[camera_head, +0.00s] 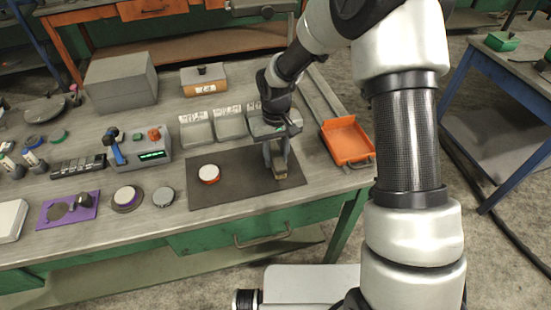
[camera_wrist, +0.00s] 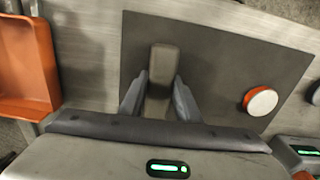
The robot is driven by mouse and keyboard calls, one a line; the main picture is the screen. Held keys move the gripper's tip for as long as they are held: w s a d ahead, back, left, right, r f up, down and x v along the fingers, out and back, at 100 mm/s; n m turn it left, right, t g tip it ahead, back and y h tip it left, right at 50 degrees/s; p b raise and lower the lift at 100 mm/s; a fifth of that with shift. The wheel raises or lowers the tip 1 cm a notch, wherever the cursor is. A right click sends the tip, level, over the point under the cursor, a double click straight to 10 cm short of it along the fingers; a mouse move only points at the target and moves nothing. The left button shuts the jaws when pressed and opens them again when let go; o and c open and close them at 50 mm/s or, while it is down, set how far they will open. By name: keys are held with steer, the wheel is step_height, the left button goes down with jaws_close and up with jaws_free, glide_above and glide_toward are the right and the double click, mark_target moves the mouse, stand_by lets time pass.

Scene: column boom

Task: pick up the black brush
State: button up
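My gripper (camera_head: 276,165) points down over the dark mat on the workbench. In the wrist view my gripper (camera_wrist: 160,85) has its two fingers on either side of a narrow grey-brown block (camera_wrist: 164,58), which lies over the mat. This block may be the brush, but it does not look clearly black. The fingertips are very close to its sides; I cannot tell whether they press on it. In the head view a small yellowish end (camera_head: 281,174) shows at the fingertips, and the rest is hidden by my gripper.
On the dark mat (camera_head: 225,190) a white-topped orange round piece (camera_head: 209,173) lies left of my gripper. An orange tray (camera_head: 346,140) is to the right. Grey bins (camera_head: 230,124) stand behind.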

mark_target(275, 155)
steer(key=shift+c, duration=1.2)
step_height(275, 155, up, 10)
steer(key=shift+r+p, duration=0.1)
steer(key=shift+p, duration=0.2)
steer(key=o, duration=0.5)
steer(key=c, duration=0.3)
